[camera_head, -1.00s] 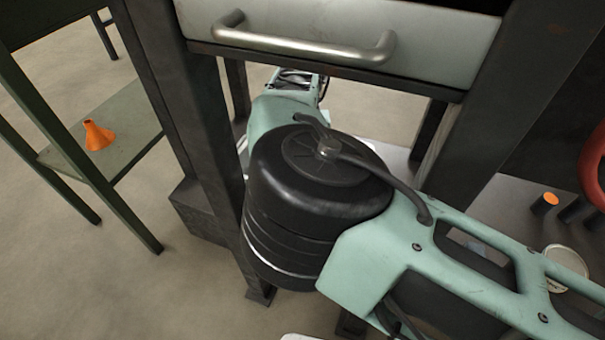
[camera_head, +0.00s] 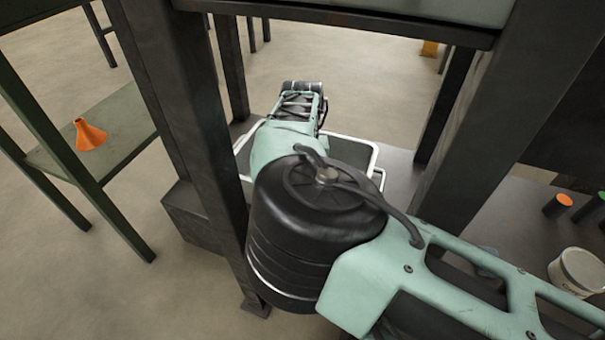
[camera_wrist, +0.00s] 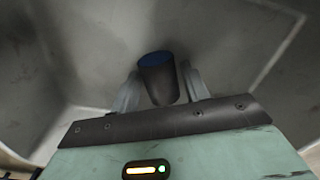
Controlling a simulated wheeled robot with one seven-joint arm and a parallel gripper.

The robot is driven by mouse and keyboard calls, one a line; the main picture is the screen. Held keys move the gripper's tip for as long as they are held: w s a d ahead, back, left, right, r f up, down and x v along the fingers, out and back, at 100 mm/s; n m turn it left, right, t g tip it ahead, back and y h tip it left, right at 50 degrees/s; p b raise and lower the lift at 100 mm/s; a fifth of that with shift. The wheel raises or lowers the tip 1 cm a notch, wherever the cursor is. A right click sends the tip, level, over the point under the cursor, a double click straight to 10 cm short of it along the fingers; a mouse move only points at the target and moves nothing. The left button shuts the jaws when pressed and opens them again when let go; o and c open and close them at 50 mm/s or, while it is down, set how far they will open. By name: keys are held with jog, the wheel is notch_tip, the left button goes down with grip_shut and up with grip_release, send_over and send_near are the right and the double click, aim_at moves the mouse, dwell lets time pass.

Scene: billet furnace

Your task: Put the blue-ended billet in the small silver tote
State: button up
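In the wrist view, a dark cylindrical billet with a blue end (camera_wrist: 157,79) is between the two fingers of my gripper (camera_wrist: 162,88). The fingers lie close along both its sides and appear shut on it. The blue end face shows at the top. Pale grey walls and a floor (camera_wrist: 230,35) surround it, looking like the inside of a tote. In the head view, a tote with a pale rim (camera_head: 352,139) stands beyond my arm, and my arm reaches over it. My gripper and the billet are hidden there.
Dark frame posts stand left (camera_head: 190,130) and right (camera_head: 490,110) of my arm. An orange funnel (camera_head: 89,135) sits on a green shelf at left. At right are an orange-ended billet (camera_head: 557,203), a green-ended billet (camera_head: 590,208) and a white bucket (camera_head: 578,272).

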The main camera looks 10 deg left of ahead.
jog(key=shift+o, duration=0.6)
notch_tip(320, 180, up, 8)
jog(key=p, duration=0.5)
jog(key=shift+f, duration=0.1)
jog(key=shift+s, duration=0.1)
